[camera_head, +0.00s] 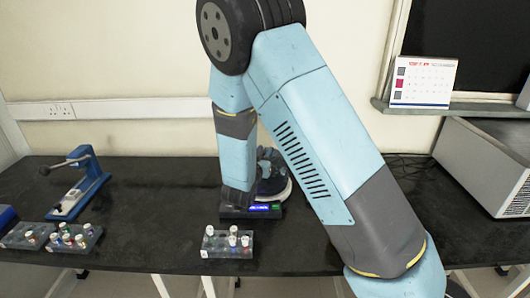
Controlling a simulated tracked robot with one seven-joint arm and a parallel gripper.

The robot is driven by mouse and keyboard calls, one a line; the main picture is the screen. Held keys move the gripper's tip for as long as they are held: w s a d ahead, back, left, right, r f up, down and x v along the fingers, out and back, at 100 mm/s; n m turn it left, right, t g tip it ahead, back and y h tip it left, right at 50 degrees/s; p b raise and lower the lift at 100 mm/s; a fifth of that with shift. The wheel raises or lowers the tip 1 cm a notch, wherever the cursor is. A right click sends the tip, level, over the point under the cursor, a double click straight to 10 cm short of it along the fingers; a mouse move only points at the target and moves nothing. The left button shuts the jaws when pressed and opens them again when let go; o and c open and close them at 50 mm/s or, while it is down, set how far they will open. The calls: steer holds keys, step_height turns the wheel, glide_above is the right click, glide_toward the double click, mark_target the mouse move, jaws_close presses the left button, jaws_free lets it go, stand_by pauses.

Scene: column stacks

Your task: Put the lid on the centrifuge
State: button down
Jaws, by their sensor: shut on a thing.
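The centrifuge (262,209) stands on the black bench near the middle, with a lit blue and green display on its low dark front. My arm comes down in front of it and covers its left part. A rounded dark and blue part with a pale rim (279,194) shows above the display, between two of my arm links. I cannot tell whether this is the lid or the centrifuge's own top. My gripper's fingers are hidden behind my forearm, so I cannot see what is between them.
A grey tube rack (227,252) with several capped tubes stands in front of the centrifuge. Another rack (77,246) and a blue lever device (80,187) are at the left. A large grey box (487,165) stands at the right. The bench between the left racks and middle is clear.

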steer(key=shift+f, duration=0.75)
steer(key=shift+c, duration=1.3)
jaws_free()
steer(key=shift+r, duration=0.15)
steer(key=shift+r, duration=2.85)
